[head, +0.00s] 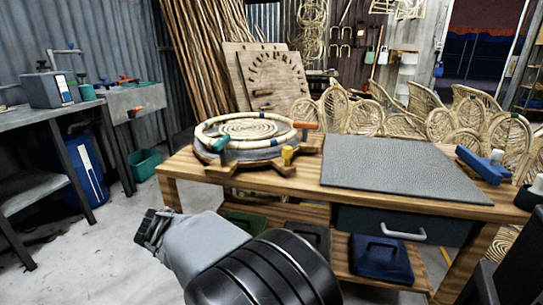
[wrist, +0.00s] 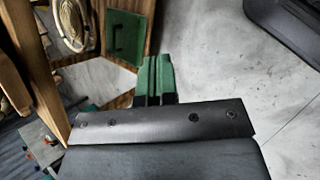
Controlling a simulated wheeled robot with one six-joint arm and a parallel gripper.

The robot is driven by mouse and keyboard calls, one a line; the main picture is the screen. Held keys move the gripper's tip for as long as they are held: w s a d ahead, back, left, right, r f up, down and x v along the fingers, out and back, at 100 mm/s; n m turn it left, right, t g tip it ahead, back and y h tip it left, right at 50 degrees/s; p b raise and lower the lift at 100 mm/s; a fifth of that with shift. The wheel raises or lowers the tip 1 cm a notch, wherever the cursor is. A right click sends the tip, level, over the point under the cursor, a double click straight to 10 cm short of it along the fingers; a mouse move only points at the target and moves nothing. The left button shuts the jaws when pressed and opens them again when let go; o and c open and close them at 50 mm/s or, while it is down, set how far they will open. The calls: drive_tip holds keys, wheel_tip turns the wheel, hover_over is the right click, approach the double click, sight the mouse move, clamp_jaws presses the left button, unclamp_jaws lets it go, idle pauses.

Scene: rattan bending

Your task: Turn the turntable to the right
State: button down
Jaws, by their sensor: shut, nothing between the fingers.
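The turntable (head: 252,152) stands on the left half of the wooden workbench in the head view. It has a grey round body on a wooden base. A pale rattan ring with dark bands runs around its top, around a coiled rattan centre. An orange handle (head: 305,126) sticks out at its right, a teal piece (head: 220,143) sits at its front left, and a yellow knob (head: 287,155) is at its front. My gripper (head: 147,228) is low in front of the bench's left end, well apart from the turntable. Its green fingers (wrist: 158,76) are together and empty in the wrist view.
A grey mat (head: 395,163) covers the bench's right half, with a blue tool (head: 483,165) beyond it. A drawer (head: 390,223) and cases fill the space below. A metal side table (head: 30,118) stands left, a blue barrel (head: 85,170) beside it. Floor between is clear.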

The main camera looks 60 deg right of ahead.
sight(283, 157)
drive_tip(key=w+d+r+n+g+h+p, duration=0.1)
drive_tip(key=d+r+n+g+h, duration=0.1)
drive_tip(key=d+r+n+h, duration=0.5)
drive_tip(key=w+d+r+n+g+h+p, duration=0.15)
drive_tip(key=d+r, duration=0.35)
drive_tip(key=d, duration=0.6)
drive_tip(key=shift+m+g+h, duration=0.35)
drive_tip(key=shift+h, duration=0.1)
drive_tip(key=b+x, duration=0.2)
drive_tip(key=x, duration=0.4)
drive_tip(key=b+x, duration=0.2)
drive_tip(key=x, duration=0.5)
drive_tip(key=shift+w+d, duration=0.1)
drive_tip(key=shift+w, duration=0.1)
drive_tip(key=shift+d, duration=0.2)
drive_tip(key=shift+r, duration=0.1)
